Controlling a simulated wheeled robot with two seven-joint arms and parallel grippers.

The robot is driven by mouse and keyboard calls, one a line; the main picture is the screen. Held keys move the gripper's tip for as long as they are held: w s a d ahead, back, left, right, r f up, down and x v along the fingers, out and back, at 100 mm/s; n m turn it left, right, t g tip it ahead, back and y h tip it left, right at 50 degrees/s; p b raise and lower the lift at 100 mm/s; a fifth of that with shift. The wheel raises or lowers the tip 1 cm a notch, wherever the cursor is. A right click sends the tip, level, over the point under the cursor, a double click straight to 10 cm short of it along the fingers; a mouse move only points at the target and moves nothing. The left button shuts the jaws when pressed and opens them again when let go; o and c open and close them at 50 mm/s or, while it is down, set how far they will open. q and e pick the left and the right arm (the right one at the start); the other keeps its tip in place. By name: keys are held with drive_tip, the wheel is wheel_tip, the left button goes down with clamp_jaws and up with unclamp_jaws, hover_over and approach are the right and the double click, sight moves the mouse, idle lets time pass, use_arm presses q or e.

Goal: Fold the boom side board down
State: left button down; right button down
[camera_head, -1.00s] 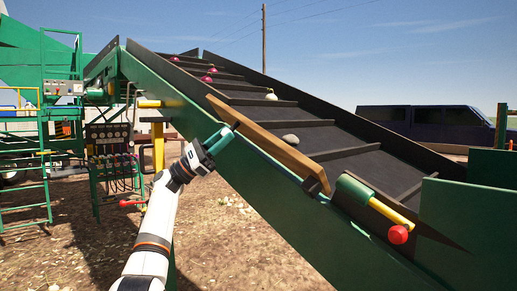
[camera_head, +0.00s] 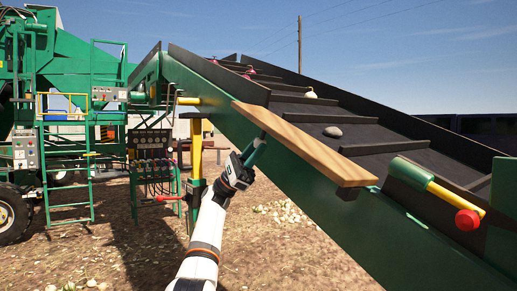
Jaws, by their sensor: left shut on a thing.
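The boom side board (camera_head: 305,148) is a long wooden plank along the near side of the sloping conveyor boom (camera_head: 300,190). Its broad face now shows, tilted outward from the belt. My left gripper (camera_head: 252,155) is at the board's near edge, towards its upper left end, shut on a short dark green handle (camera_head: 258,148) that reaches up to the board. The exact contact between handle and board is too small to tell. My right gripper is not in view.
A green and yellow lever with a red knob (camera_head: 467,220) sits on the boom to the right. The dark belt (camera_head: 370,150) carries a stone (camera_head: 333,132) and a few onions. A green ladder frame (camera_head: 68,180) and control panel (camera_head: 152,155) stand left. Open ground lies below.

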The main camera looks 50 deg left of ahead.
use_arm(q)
drive_tip(key=shift+w+f+n+y, duration=0.25)
drive_tip(key=shift+f+n+y, duration=0.05)
drive_tip(key=c, duration=1.5)
unclamp_jaws()
drive_tip(key=shift+c, duration=0.2)
drive_tip(key=shift+o, duration=1.4)
drive_tip(key=shift+w, duration=0.1)
drive_tip(key=shift+o, duration=0.8)
drive_tip(key=shift+w+f, duration=0.1)
drive_tip(key=shift+w, duration=0.2)
drive_tip(key=shift+s, duration=0.25)
drive_tip(key=b+v, duration=0.1)
drive_tip(key=v, duration=0.6)
drive_tip(key=shift+f+b, duration=0.25)
drive_tip(key=shift+b, duration=0.05)
drive_tip(key=shift+w+a, duration=0.1)
drive_tip(key=shift+w, duration=0.05)
